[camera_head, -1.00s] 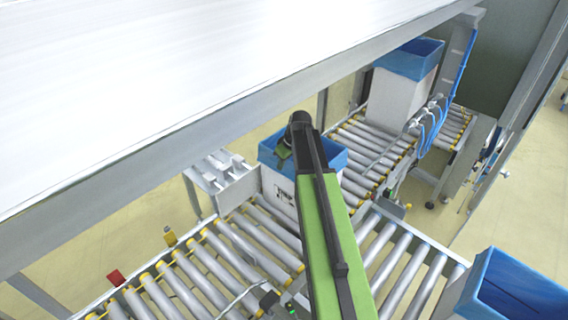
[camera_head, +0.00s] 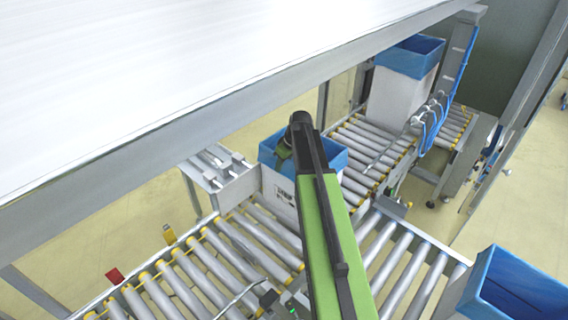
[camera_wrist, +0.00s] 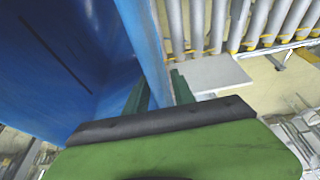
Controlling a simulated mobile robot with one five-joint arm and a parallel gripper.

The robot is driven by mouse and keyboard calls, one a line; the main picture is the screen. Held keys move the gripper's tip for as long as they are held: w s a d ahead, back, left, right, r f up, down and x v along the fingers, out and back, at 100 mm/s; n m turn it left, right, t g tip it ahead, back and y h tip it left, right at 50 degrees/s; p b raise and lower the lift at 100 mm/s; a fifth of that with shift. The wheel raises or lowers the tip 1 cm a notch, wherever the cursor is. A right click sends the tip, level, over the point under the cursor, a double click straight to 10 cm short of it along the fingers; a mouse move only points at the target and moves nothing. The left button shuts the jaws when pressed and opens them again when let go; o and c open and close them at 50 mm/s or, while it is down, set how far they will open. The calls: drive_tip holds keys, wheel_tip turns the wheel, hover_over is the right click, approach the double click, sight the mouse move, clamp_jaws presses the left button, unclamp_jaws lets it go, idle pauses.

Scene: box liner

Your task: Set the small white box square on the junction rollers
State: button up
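The small white box (camera_head: 281,193), with a blue liner folded over its rim, stands on the rollers at the junction (camera_head: 262,232) in the head view. My arm hides its right side, so I cannot tell how square it sits. My gripper (camera_wrist: 160,88) is at the box's rim. In the wrist view its two green fingers stand on either side of the blue-lined wall (camera_wrist: 150,50), one inside the box and one outside. I cannot tell whether both fingers press on the wall.
A taller white box (camera_head: 399,95) with a blue liner stands on the far conveyor. Another blue-lined box (camera_head: 515,290) is at the lower right. A metal bracket (camera_head: 222,180) is close to the left of the small box. A large white surface (camera_head: 170,70) overhangs the upper left.

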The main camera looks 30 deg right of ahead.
drive_tip(key=p+v, duration=1.6)
drive_tip(key=v, duration=0.1)
drive_tip(key=shift+s+r, duration=0.15)
drive_tip(key=shift+s, duration=0.05)
